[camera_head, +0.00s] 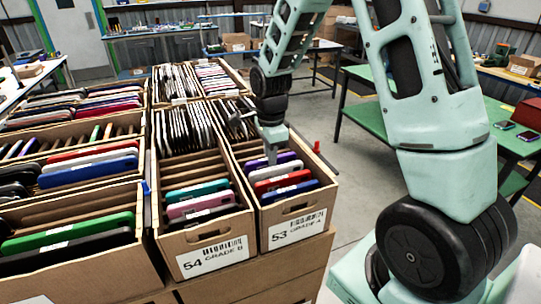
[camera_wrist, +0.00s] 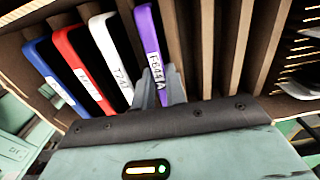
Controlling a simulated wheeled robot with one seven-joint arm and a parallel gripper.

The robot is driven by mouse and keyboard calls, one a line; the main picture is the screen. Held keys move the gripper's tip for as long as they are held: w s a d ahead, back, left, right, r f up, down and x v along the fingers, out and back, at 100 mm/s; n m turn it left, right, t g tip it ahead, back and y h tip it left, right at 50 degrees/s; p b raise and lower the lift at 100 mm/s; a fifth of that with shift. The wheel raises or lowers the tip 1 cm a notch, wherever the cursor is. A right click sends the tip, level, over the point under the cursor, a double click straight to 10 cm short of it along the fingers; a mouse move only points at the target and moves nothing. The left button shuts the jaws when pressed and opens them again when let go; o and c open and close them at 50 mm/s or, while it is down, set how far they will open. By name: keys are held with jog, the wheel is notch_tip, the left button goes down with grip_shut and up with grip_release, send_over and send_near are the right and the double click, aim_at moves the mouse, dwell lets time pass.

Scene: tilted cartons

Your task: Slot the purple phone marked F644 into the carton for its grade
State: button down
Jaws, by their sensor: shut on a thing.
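The purple phone (camera_head: 280,159) stands in a slot of the carton marked 53 GRADE A (camera_head: 268,216), behind a white, a red and a blue phone. In the wrist view the purple phone (camera_wrist: 147,32) carries a label reading F-644 A. My gripper (camera_head: 271,152) comes down from above into this carton. In the wrist view my gripper (camera_wrist: 160,88) is shut on the purple phone's labelled end, with one finger on each side. The phone sits between cardboard dividers; its lower part is hidden.
The white phone (camera_wrist: 112,50) is close beside the held phone, and bare dividers (camera_wrist: 205,50) lie on its other side. The carton marked 54 GRADE B (camera_head: 180,245) adjoins on the left. A green table (camera_head: 367,95) stands at the right.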

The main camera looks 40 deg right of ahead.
dwell(0.3)
jog(key=c, duration=1.3)
grip_release()
jog(key=shift+c, duration=0.2)
notch_tip(320, 180, up, 17)
jog(key=b, duration=0.3)
jog(key=shift+r, duration=0.2)
notch_tip(320, 180, up, 7)
jog(key=p, duration=0.6)
